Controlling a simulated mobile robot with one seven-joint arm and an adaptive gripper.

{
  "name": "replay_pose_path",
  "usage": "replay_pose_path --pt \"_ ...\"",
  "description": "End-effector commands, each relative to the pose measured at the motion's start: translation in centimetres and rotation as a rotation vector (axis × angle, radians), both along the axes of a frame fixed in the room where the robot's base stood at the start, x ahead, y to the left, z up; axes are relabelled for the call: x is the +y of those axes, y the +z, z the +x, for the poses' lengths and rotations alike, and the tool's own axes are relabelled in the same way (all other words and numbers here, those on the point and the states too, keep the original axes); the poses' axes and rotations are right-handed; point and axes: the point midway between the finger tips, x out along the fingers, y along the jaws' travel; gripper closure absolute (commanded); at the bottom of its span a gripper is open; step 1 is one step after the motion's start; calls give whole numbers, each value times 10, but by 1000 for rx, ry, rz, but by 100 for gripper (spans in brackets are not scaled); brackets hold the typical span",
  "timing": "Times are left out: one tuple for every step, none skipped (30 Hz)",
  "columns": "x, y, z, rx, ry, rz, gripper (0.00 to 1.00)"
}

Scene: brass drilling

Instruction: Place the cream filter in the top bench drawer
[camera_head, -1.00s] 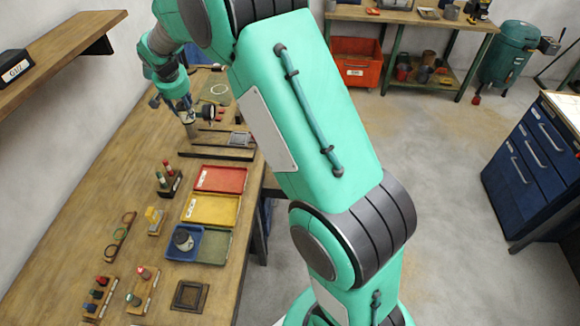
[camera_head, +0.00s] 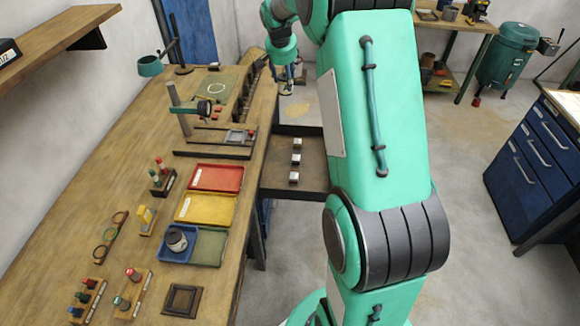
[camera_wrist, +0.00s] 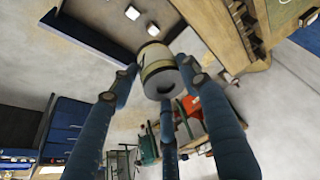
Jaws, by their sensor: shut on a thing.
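My gripper (camera_head: 288,82) hangs past the right edge of the workbench, beyond the far end of an open drawer (camera_head: 312,178). In the wrist view my gripper's fingers (camera_wrist: 165,88) are closed around the cream filter (camera_wrist: 158,58), a short cream cylinder with a darker band and a hole in its grey end. In the head view the filter is too small to make out clearly. The drawer sticks out from under the benchtop and holds a row of three small pale-topped blocks (camera_head: 296,160). The drawer also shows in the wrist view (camera_wrist: 85,38), close to the filter.
The workbench (camera_head: 140,215) carries red (camera_head: 217,178), yellow (camera_head: 207,208) and blue (camera_head: 178,256) trays, a stand and small racks. A blue cabinet (camera_head: 515,180) stands right. A green tank (camera_head: 502,62) and second bench are behind. Open floor lies right of the drawer.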

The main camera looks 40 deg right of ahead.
Motion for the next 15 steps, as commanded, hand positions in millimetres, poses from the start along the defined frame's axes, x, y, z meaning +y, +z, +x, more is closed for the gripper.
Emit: replay_pose_path --pt "-19 -2 -12 -1 -26 -1 81" --pt "-27 -2 -17 -1 -37 0 81" --pt "-38 -2 -25 -1 -53 0 81" --pt "-46 -2 -30 0 -64 1 81" --pt "-53 -1 -36 -1 -74 1 81" --pt "-62 -1 -42 -1 -87 1 81" --pt "-67 -1 -47 -1 -95 1 81" --pt "-73 -1 -51 -1 -104 1 81" --pt "-80 0 -56 -1 -113 3 81" --pt "-85 0 -60 -1 -121 2 81" --pt "-90 0 -64 -1 -128 3 81" --pt "-95 0 -69 -1 -137 3 81" --pt "-99 0 -73 -2 -143 3 81" --pt "-103 0 -76 -1 -149 3 81" --pt "-109 0 -81 -1 -157 3 81"
